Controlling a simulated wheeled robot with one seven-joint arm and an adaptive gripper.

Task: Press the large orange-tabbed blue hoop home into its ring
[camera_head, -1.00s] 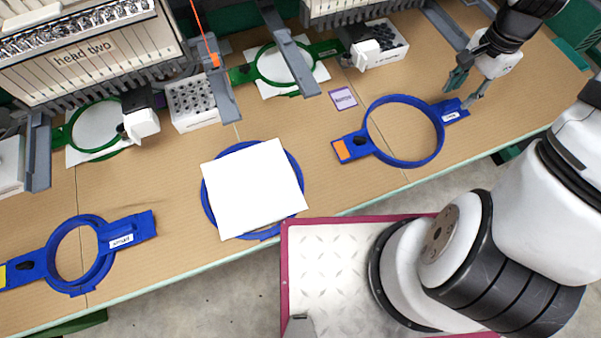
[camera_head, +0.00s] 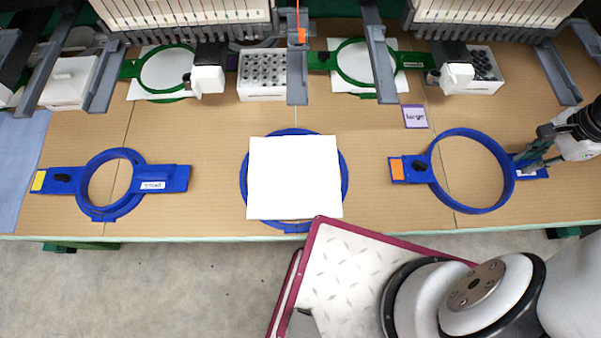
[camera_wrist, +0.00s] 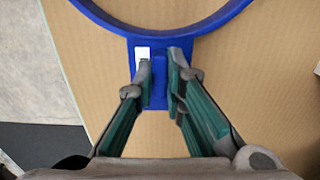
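The large blue hoop (camera_head: 505,190) lies flat on the cardboard-coloured table at the right in the head view. Its orange tab (camera_head: 397,169) is on its left arm, beside a black knob. My gripper (camera_head: 532,158) is at the hoop's right arm. In the wrist view, my gripper's two fingers (camera_wrist: 161,68) stand over that labelled arm (camera_wrist: 142,53), with a narrow strip of blue between them. I cannot tell whether they touch it. In the middle, a white square sheet (camera_head: 294,178) covers most of a blue ring (camera_head: 345,180).
A small blue hoop (camera_head: 87,198) with a yellow tab lies at the left. A purple-edged "large" card (camera_head: 415,116) lies behind the big hoop. Green hoops (camera_head: 130,69) and grey machine arms (camera_head: 382,65) line the back. Bare table lies between the hoops.

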